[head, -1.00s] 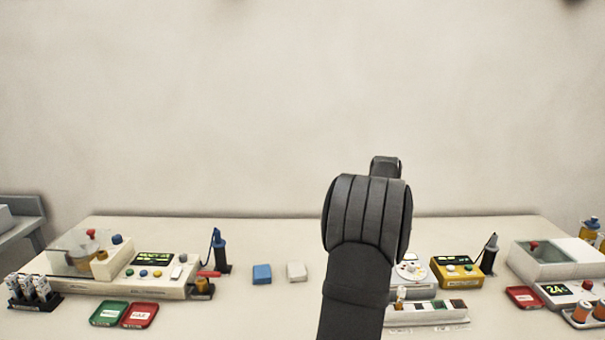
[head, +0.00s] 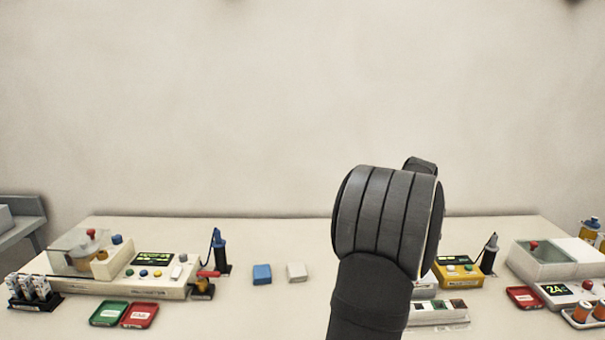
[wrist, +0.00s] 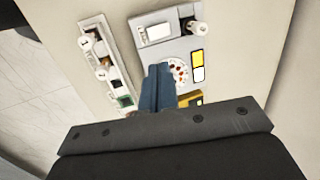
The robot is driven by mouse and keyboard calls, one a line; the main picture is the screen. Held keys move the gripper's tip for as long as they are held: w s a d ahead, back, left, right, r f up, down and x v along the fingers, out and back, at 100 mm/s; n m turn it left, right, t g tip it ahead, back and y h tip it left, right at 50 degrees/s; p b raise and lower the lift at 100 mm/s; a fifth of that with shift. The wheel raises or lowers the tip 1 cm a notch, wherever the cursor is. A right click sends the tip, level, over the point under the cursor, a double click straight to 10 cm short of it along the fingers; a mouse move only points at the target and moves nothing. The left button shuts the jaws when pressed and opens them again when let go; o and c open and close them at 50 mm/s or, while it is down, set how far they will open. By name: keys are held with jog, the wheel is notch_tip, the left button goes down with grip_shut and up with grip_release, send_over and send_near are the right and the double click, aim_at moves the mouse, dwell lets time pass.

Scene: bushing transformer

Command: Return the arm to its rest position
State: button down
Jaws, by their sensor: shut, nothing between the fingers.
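My arm's dark ribbed link (head: 385,215) rises in front of the right half of the table in the head view. It hides my gripper there. In the wrist view my gripper (wrist: 158,70) shows as blue fingers closed together with nothing between them. The fingers point over a grey station with a round white dial (wrist: 178,72) and appear above it, not holding anything. The dial is hidden behind my arm in the head view.
A long white tray (head: 437,322) and a yellow instrument (head: 459,272) sit beside my arm.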

jog(key=m, duration=0.1)
jog(key=s+r+m, duration=0.1)
jog(key=m, duration=0.1)
jog(key=s+m, duration=0.1)
jog(key=m, duration=0.1)
jog(key=shift+d+r+t+y, duration=0.15)
jog(key=shift+d+t+y, duration=0.15)
jog(key=shift+d+t, duration=0.1)
jog(key=c, duration=2.2)
grip_release()
jog(key=c, duration=1.8)
grip_release()
jog(key=shift+r, duration=0.1)
jog(key=o, duration=1.4)
jog(key=d+n+h, duration=0.1)
jog(key=d+r+n+h, duration=0.2)
jog(key=shift+s+d+r+n+h, duration=0.25)
jog(key=shift+s+n+h, duration=0.05)
jog(key=shift+s, duration=0.05)
jog(key=o, duration=0.4)
jog(key=shift+d, duration=0.2)
jog(key=x, duration=0.9)
jog(key=shift+w+d+f, duration=0.2)
jog(key=shift+w+d, duration=0.05)
